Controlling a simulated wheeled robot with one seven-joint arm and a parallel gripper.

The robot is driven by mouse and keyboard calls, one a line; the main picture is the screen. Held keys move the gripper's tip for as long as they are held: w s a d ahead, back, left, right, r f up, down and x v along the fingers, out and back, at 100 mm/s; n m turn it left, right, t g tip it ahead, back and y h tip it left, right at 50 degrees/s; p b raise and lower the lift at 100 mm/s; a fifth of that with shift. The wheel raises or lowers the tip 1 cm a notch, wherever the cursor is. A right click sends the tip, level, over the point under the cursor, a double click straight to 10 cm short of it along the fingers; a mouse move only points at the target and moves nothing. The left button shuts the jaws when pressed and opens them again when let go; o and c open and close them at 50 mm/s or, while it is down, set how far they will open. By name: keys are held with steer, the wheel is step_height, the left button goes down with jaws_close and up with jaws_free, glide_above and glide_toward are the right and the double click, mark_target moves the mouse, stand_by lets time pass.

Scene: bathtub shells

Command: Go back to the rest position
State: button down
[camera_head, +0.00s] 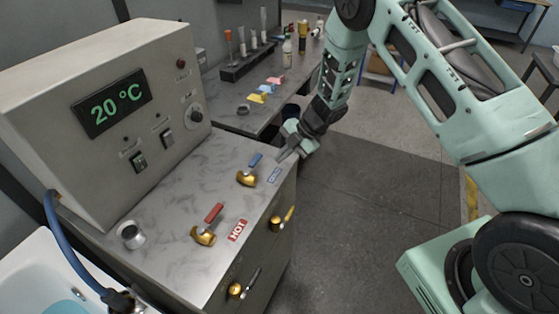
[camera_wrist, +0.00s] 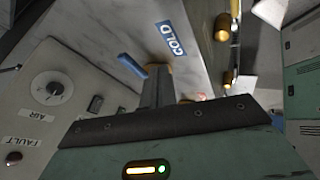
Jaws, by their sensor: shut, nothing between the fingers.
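My gripper (camera_head: 284,154) is at the far right corner of the grey counter (camera_head: 190,180), near the blue-handled cold tap (camera_head: 248,172). Its fingers are together and hold nothing. In the wrist view my gripper (camera_wrist: 157,75) points toward the blue COLD label (camera_wrist: 170,38), with the blue tap handle (camera_wrist: 132,65) just to its left. I cannot tell whether the fingers touch the counter.
A control box (camera_head: 110,110) reading 20 °C stands on the counter. A red-handled tap (camera_head: 208,228) sits beside a HOT label (camera_head: 237,230). Knobs (camera_head: 277,223) stick out of the counter's front. A white tub (camera_head: 40,270) is lower left. Open floor (camera_head: 370,200) lies right.

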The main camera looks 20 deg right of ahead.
steer(key=w+b+v, duration=0.1)
steer(key=b+v, duration=0.1)
steer(key=v, duration=0.5)
steer(key=shift+s+d+r, duration=0.25)
steer(key=shift+s+r, duration=0.05)
steer(key=shift+r, duration=0.05)
